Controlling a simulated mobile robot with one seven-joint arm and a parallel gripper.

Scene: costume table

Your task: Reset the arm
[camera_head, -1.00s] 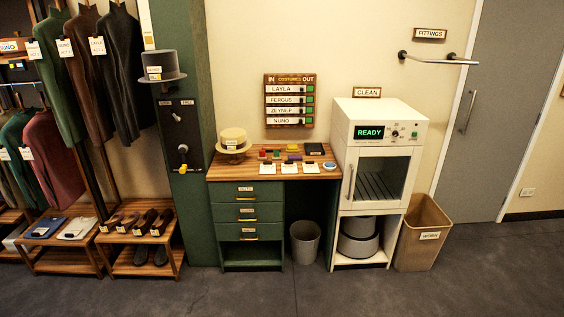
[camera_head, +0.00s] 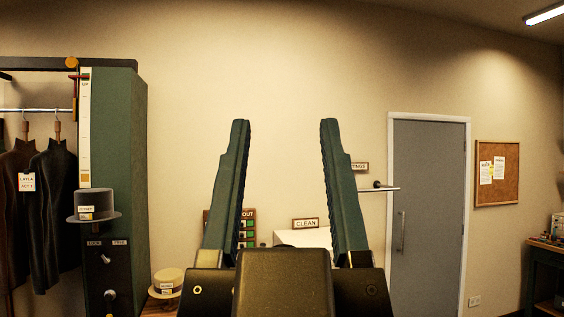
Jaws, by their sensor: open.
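My gripper (camera_head: 285,135) stands upright in the lower middle of the head view. The fingers and the dark gripper body hide much of the name board (camera_head: 248,228) and the white CLEAN machine (camera_head: 318,238) behind.
A green cabinet (camera_head: 117,150) with a grey top hat (camera_head: 94,206) stands left, beside hanging dark garments (camera_head: 50,195). A straw hat (camera_head: 167,281) sits low left. A wall rail (camera_head: 380,187), grey door (camera_head: 428,210), cork board (camera_head: 497,172) and green shelf (camera_head: 543,270) are right.

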